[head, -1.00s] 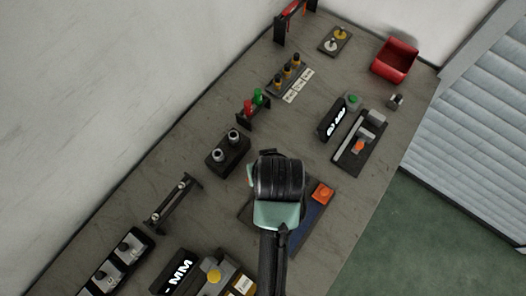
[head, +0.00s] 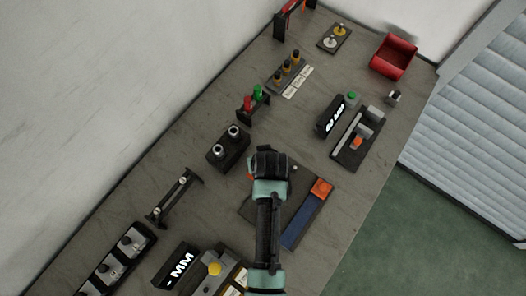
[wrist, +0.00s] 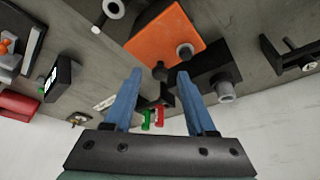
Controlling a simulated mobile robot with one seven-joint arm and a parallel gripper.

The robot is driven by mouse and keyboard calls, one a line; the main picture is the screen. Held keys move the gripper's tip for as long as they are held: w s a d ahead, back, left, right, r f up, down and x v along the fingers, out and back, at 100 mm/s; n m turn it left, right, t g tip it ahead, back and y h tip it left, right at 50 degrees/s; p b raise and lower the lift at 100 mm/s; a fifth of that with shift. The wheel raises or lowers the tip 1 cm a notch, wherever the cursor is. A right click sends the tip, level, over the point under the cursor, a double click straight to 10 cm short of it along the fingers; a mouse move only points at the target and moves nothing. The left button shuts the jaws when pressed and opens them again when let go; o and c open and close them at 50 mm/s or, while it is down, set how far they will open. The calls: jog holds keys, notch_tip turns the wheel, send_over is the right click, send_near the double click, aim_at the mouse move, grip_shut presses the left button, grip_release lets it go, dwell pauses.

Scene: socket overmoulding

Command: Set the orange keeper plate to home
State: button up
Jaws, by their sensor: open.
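The orange keeper plate (wrist: 165,38) shows in the wrist view as a flat orange square with a grey post at its lower right edge. In the head view only a small orange sliver (head: 250,176) shows left of my gripper; the rest there is hidden behind my wrist. The fingertips appear just short of the plate's near edge in the wrist view; I cannot tell the gap. In the head view my gripper (head: 268,160) is over the dark base plate (head: 253,212).
An orange block (head: 321,187) sits at the end of a blue strip (head: 302,224) to the right. A black block with two grey posts (head: 228,147) stands close on the upper left. A black stand with a bar (head: 174,197) is farther left. A red bin (head: 394,58) is far off.

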jog(key=shift+c, duration=0.2)
grip_shut()
dwell(1.3)
